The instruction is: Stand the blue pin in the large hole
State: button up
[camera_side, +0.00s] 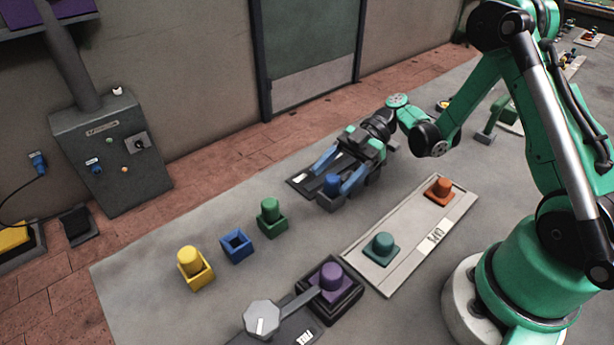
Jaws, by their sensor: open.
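The blue pin (332,182) is upright between the two blue fingers of my gripper (329,183). The fingers are apart, one on each side of the pin; whether either touches it is too small to tell. The pin's lower part is at a dark block (328,203), partly hidden by the near finger. How deep the pin sits there, and whether this block has the large hole, I cannot tell. A blue square holder (236,245) stands on the table with its opening empty.
A yellow pin (190,259) and a green pin (269,209) stand in holders beside the blue holder. A purple pin (331,277) stands in a dark block near a lever (262,318). A grey plate (412,237) carries teal and orange pieces.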

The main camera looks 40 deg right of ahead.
notch_tip(320, 180, up, 20)
dwell(0.6)
dwell(0.6)
